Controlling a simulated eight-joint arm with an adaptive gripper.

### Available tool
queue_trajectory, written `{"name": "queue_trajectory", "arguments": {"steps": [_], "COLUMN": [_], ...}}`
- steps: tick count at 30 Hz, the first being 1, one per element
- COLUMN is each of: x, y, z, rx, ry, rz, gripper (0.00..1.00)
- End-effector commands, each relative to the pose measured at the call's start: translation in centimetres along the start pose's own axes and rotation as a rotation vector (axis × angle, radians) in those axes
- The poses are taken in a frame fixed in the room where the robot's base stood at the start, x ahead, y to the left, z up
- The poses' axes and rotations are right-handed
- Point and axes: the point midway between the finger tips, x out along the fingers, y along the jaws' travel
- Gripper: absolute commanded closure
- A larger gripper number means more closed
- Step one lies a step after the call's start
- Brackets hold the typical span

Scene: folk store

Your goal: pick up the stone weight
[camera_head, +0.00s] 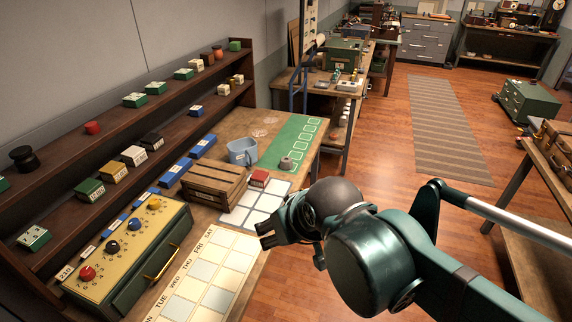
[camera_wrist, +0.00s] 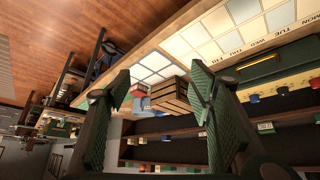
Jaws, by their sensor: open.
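A small grey rounded object (camera_head: 287,163), which looks like the stone weight, sits on the green mat (camera_head: 293,139) near the table's right edge. It cannot be made out clearly in the wrist view. My gripper (camera_head: 268,236) is open and empty. It is above the near right part of the table, nearer the camera than the grey object and well apart from it. In the wrist view the two green fingers of my gripper (camera_wrist: 160,92) stand wide apart, with the wooden crate and light grid tiles beyond them.
A wooden crate (camera_head: 213,185), a small red box (camera_head: 259,178) and a blue bucket (camera_head: 243,151) stand left of the grey object. A yellow knob panel (camera_head: 125,247) and shelves (camera_head: 110,112) line the left. A calendar board (camera_head: 205,281) lies in front. Floor is open to the right.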

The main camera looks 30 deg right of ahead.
Motion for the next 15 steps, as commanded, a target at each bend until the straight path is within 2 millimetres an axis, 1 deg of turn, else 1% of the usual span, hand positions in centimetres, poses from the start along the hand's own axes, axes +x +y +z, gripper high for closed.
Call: {"name": "queue_trajectory", "arguments": {"steps": [5,8,11,15], "x": [0.0,0.0,0.2,0.5], "y": [0.1,0.4,0.7,1.2], "z": [-0.6,-1.5,-2.7,-4.8], "rx": [0.006,0.013,0.024,0.045], "ry": [-0.003,-0.006,-0.011,-0.02], "rz": [0.003,0.007,0.013,0.023], "gripper": [0.47,0.47,0.47,0.47]}}
